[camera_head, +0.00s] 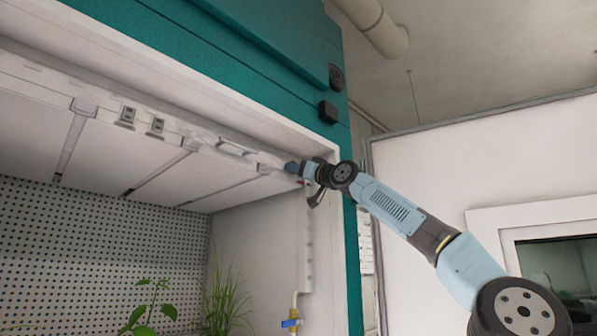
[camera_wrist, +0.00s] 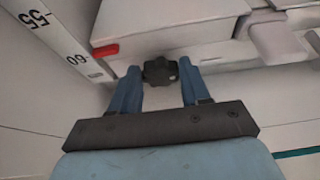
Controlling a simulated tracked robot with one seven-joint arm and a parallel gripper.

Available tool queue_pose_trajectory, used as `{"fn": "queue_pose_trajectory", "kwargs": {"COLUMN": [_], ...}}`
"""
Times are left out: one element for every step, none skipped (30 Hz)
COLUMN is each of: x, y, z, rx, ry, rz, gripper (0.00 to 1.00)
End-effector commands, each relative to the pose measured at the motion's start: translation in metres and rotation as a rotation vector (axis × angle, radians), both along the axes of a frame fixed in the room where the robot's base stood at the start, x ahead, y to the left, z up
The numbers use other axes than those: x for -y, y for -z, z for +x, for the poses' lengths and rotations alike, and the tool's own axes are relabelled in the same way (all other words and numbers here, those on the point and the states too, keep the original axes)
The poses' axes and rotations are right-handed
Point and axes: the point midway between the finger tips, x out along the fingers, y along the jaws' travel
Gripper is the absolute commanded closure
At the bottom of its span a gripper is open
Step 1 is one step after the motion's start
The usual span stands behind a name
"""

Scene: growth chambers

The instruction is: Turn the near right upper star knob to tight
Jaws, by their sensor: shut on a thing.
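The star knob (camera_wrist: 160,71) is black and lobed, and shows in the wrist view at the edge of a pale panel. My gripper (camera_wrist: 160,76) has its two blue fingers on either side of the knob, closed on it. In the head view my gripper (camera_head: 291,167) reaches to the upper right inside corner of the chamber, under its teal frame. The knob is hidden there behind the fingers and wrist. Which way the knob is set cannot be read from these frames.
A red tab (camera_wrist: 106,51) and a scale strip (camera_wrist: 62,40) with numbers lie left of the knob. A pale bracket (camera_wrist: 277,42) is to the right. Below in the chamber stand green plants (camera_head: 148,310) and a pipe with a blue valve handle (camera_head: 290,323).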

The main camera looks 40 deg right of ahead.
Motion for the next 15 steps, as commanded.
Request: {"fn": "queue_pose_trajectory", "kwargs": {"x": [0.0007,0.0004,0.0000,-0.0003,-0.0005,-0.0005,-0.0004,-0.0007,-0.0014,-0.0013,-0.0012,-0.0020,-0.0016,-0.0019,-0.0028], "y": [0.0000,-0.0001,-0.0001,0.0000,0.0001,0.0004,0.0006,0.0004,0.0002,0.0002,0.0001,0.0001,0.0002,0.0001,-0.0002], "z": [-0.0004,-0.0004,-0.0004,-0.0004,-0.0003,-0.0003,-0.0004,-0.0004,-0.0002,-0.0004,-0.0008,-0.0003,-0.0006,-0.0007,-0.0007], "rx": [0.001,0.000,-0.002,-0.003,-0.004,-0.007,-0.009,-0.011,-0.014,-0.016,-0.019,-0.024,-0.026,-0.030,-0.034], "ry": [0.003,0.004,0.005,0.004,0.004,0.005,0.007,0.007,0.007,0.008,0.008,0.009,0.010,0.011,0.011], "rz": [0.003,0.005,0.012,0.018,0.026,0.039,0.050,0.063,0.083,0.100,0.120,0.147,0.170,0.194,0.227], "gripper": [0.84,0.84,0.84,0.84,0.84,0.84,0.84,0.84,0.84,0.84,0.84,0.84,0.84,0.84,0.84]}}
